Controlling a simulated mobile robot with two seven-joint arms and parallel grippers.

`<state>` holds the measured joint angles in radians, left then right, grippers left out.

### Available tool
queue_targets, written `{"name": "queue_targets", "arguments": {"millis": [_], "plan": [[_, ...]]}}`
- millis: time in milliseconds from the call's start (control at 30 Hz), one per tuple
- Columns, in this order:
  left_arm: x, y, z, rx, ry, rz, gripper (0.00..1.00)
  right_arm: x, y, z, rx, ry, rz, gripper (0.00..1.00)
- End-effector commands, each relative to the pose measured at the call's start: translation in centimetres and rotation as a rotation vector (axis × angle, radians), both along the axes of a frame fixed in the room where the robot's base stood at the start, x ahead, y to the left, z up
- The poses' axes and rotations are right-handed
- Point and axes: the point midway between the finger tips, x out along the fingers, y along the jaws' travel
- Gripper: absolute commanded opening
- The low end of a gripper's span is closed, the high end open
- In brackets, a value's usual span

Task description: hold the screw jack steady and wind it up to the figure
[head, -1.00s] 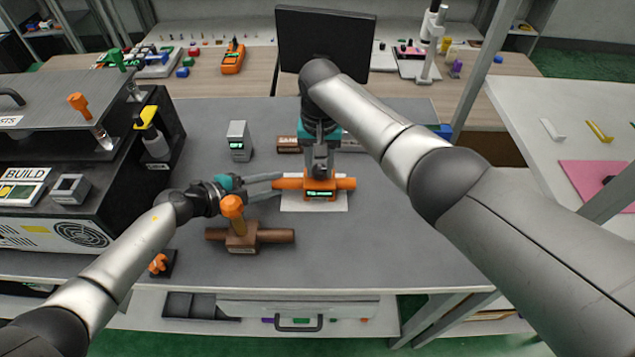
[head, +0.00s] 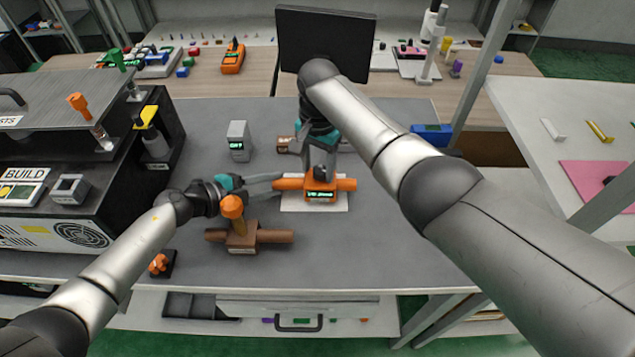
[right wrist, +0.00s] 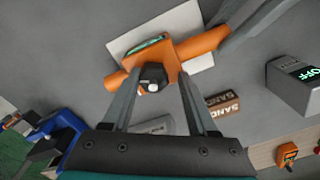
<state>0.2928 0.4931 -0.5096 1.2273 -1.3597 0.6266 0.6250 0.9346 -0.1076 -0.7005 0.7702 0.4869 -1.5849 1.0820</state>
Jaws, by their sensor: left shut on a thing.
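The orange screw jack (head: 345,184) stands on a white sheet (head: 338,205), with a small green-lit display on its front that is too small to read. A dark knob (right wrist: 152,76) sits on its top in the right wrist view. My left gripper (head: 278,183) is shut on the jack's left orange arm. My right gripper (head: 322,165) is above the jack, and in the right wrist view its fingers (right wrist: 158,84) are spread apart on either side of the knob, with gaps visible.
A brown fixture with an orange-topped lever (head: 240,235) stands in front of the left gripper. A grey box (head: 238,141) with a lit display, reading OFF in the wrist view, stands behind left. Brown blocks (right wrist: 222,103) and a blue box (head: 432,134) lie behind. Front right of the table is clear.

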Motion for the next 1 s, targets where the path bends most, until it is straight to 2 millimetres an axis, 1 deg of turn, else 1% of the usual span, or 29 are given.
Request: {"name": "queue_targets", "arguments": {"millis": [33,67,300,500,867,1000], "plan": [[0.3,0.0,0.4,-0.008,-0.006,0.007,0.0,-0.7,-0.2,-0.5,-0.006,0.026,-0.003,0.68],[0.3,0.0,0.4,-0.007,-0.006,0.008,0.0,-0.7,-0.3,-0.2,-0.006,0.027,-0.003,0.68],[0.3,0.1,0.2,-0.005,-0.003,0.008,0.0,-0.5,-0.3,2.5,-0.007,0.02,-0.002,0.68],[0.2,0.1,0.1,-0.003,-0.001,0.008,0.0,-0.5,-0.3,4.1,-0.008,0.018,-0.002,0.68],[0.1,0.1,0.0,-0.001,0.001,0.007,0.0,-0.4,-0.3,4.5,-0.008,0.018,-0.002,0.68],[0.1,0.1,0.0,0.0,0.001,0.007,0.0,-0.3,-0.3,5.5,-0.006,0.014,-0.001,0.68]]}}
